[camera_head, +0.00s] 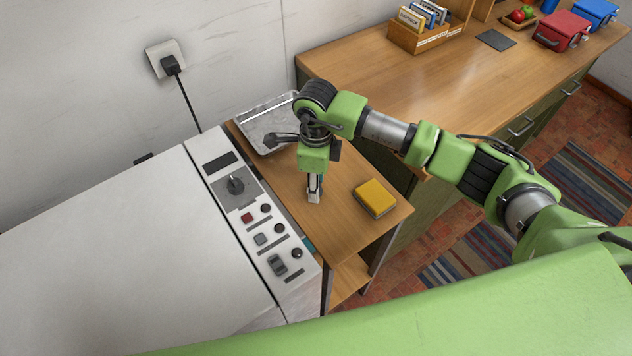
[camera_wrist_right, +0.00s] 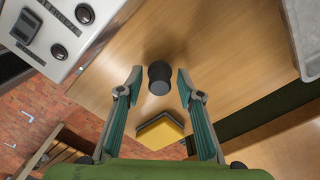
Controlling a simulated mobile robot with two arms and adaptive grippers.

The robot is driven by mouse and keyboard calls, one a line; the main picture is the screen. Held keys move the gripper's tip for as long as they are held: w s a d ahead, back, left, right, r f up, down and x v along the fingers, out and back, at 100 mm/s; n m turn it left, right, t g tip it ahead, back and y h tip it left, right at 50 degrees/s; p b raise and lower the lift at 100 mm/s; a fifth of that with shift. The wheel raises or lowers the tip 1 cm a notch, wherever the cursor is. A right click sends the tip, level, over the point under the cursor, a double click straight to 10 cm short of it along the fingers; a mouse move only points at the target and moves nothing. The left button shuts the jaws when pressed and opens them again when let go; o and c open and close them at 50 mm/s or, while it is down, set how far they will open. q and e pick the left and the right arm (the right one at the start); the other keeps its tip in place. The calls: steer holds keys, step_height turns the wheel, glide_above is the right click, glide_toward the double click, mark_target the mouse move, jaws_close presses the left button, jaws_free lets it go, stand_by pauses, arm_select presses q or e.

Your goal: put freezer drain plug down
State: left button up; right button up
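The freezer drain plug, a small black cylinder with a narrower waist (camera_wrist_right: 160,78), shows in the right wrist view over the wooden tabletop. It appears to stand on the wood, though contact is hard to tell. My right gripper (camera_wrist_right: 160,85) has its two fingers spread on either side of the plug, with a visible gap on each side. In the head view my right gripper (camera_head: 314,195) points down at the small wooden table (camera_head: 345,230), and I cannot make out the plug there. My left gripper is not in view.
A yellow sponge-like block (camera_head: 375,198) lies right of the gripper. A metal tray (camera_head: 262,118) lies behind it on the same table. The white freezer (camera_head: 130,250) with its knob panel stands close on the left. A long wooden counter (camera_head: 440,90) is at the back right.

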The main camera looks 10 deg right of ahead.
steer(key=shift+r, duration=0.1)
steer(key=shift+r, duration=0.2)
step_height(320, 180, up, 12)
steer(key=b, duration=0.3)
steer(key=shift+b, duration=0.4)
steer(key=shift+f, duration=0.15)
